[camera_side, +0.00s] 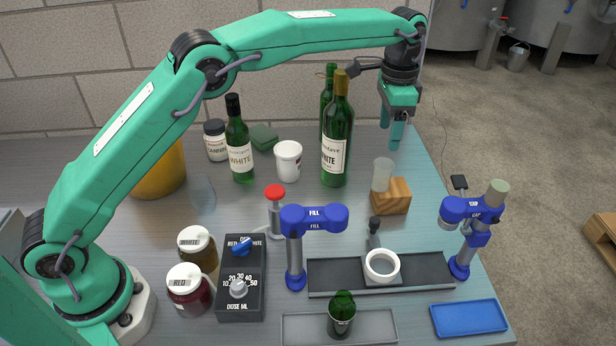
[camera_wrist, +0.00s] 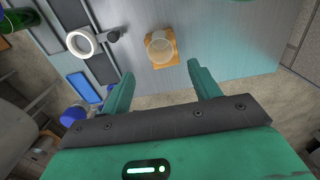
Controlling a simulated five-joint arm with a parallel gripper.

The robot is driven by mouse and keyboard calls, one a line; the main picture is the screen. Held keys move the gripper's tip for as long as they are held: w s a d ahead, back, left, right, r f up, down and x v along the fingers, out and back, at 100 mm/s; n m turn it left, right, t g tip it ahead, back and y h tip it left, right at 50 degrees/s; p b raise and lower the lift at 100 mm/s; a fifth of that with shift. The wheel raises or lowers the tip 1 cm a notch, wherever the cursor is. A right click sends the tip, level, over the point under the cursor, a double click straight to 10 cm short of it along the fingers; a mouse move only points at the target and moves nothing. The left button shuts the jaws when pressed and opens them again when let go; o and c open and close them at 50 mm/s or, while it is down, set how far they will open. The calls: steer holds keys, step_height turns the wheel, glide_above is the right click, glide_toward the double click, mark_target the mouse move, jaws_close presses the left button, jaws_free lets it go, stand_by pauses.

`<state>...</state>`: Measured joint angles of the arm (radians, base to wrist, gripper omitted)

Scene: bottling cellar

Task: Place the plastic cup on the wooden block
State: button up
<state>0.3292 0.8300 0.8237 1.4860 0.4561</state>
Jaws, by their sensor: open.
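The plastic cup (camera_side: 382,174) is clear and stands upright on the wooden block (camera_side: 396,203), toward the block's left side in the side view. In the wrist view the cup (camera_wrist: 160,46) lies over the square top of the block (camera_wrist: 150,64). My gripper (camera_side: 395,145) is above and a little right of the cup, apart from it. In the wrist view my gripper (camera_wrist: 159,74) has its two fingers spread wide with nothing between them.
Green wine bottles (camera_side: 334,150) stand left of the cup, with a white jar (camera_side: 288,162) beyond. A blue filling post (camera_side: 295,255), a dark rail (camera_side: 330,275) with a white ring (camera_side: 382,265), and a blue capping post (camera_side: 462,240) stand in front. The table's right edge is near the block.

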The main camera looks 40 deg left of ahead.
steer(key=shift+a+r, duration=0.1)
steer(key=s+a+r+n+t, duration=0.3)
steer(key=s+a+r+n, duration=0.1)
steer(key=s+a+r, duration=0.9)
steer(key=s+a+f+n+t, duration=0.1)
steer(key=s+a+f+n, duration=0.1)
steer(key=s, duration=0.9)
steer(key=s+a+f+n+t, duration=0.1)
steer(key=s+a+f+n, duration=0.2)
steer(key=s+f, duration=0.3)
steer(key=s+a, duration=0.1)
steer(key=s, duration=0.4)
steer(key=shift+s+a+t, duration=0.25)
steer(key=shift+a+t, duration=0.05)
